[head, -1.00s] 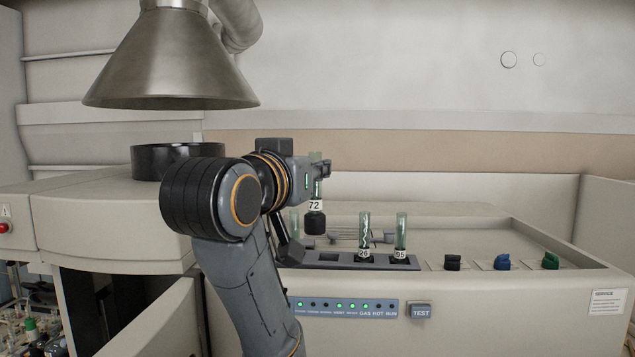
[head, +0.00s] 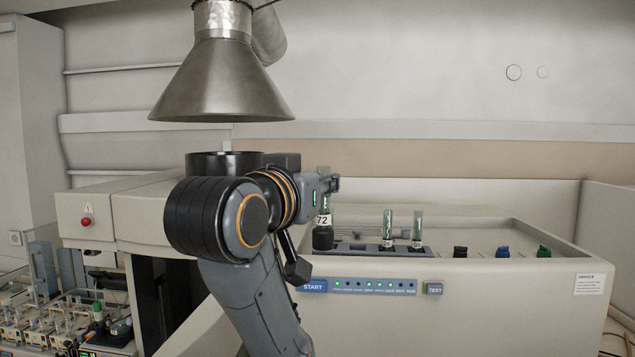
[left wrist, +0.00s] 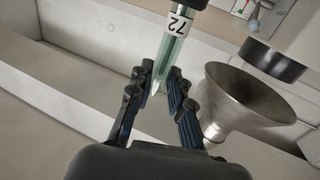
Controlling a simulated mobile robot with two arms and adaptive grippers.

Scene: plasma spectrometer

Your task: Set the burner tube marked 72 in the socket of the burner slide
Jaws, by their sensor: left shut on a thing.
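The burner tube marked 72 (head: 322,220), clear glass with a white label and a dark base, is upright in my left gripper (head: 327,187), clear of the rack. In the left wrist view the tube (left wrist: 176,42) lies between the fingers of my left gripper (left wrist: 160,82), which are shut on its glass. The dark base points away from the fingers. Two other glass tubes (head: 388,228) (head: 417,230) stand in the dark rack (head: 405,252) to the right. I cannot make out the burner slide's socket. My right gripper is not in view.
A metal hood (head: 222,85) hangs above a black ring (head: 222,165), also in the left wrist view. A dark opening (head: 165,300) is in the cabinet at left. Black, blue and green knobs (head: 503,252) are at right. The front panel has START and TEST buttons (head: 434,288).

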